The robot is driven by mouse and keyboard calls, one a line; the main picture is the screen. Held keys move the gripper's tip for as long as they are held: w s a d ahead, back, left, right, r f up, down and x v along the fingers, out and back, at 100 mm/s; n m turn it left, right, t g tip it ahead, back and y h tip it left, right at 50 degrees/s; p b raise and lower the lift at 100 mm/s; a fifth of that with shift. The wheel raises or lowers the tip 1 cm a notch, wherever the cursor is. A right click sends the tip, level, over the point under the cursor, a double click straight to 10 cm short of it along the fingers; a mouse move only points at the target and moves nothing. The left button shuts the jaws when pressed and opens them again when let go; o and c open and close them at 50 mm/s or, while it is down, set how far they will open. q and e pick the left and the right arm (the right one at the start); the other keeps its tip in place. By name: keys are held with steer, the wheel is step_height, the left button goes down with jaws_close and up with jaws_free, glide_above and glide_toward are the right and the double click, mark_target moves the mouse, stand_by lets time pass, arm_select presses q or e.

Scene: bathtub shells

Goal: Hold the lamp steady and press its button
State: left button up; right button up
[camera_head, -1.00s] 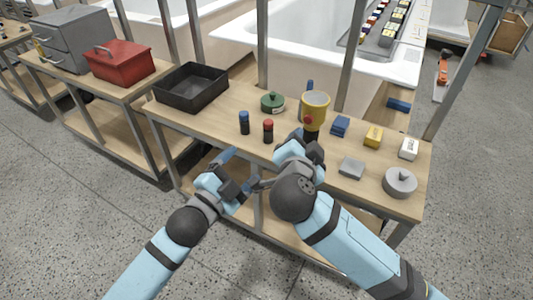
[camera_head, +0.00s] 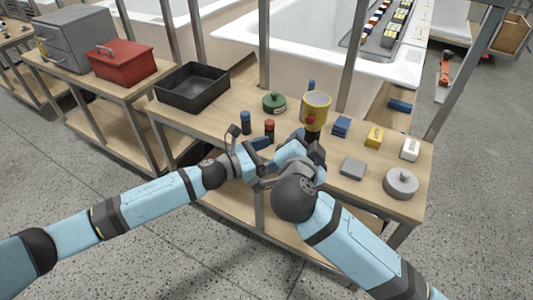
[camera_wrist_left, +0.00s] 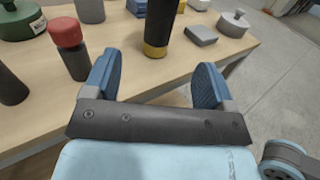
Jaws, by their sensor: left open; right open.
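The lamp (camera_head: 317,103) stands upright on the bench, with a yellow head, a red button (camera_head: 310,120) on its near side and a dark lower body partly hidden by my right gripper. In the left wrist view, the lamp's dark body with a yellow band (camera_wrist_left: 158,28) shows beyond and between my left fingers. My left gripper (camera_head: 248,138) is open and empty at the bench's front edge, left of the lamp; its blue fingertips (camera_wrist_left: 155,82) are spread. My right gripper (camera_head: 304,138) is open just in front of the lamp; contact cannot be told.
A green round object (camera_head: 274,102) is behind. Blue, yellow, grey and white blocks and a grey knobbed disc (camera_head: 401,182) lie to the right. A black tray (camera_head: 193,88) sits left.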

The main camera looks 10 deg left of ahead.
mark_target(310, 138)
arm_select(q)
steer(key=x, duration=1.3)
steer(key=c, duration=1.1)
arm_select(e)
steer(key=shift+c, duration=0.2)
arm_select(q)
steer(key=shift+s, duration=0.1)
arm_select(e)
jaws_close()
stand_by(0.3)
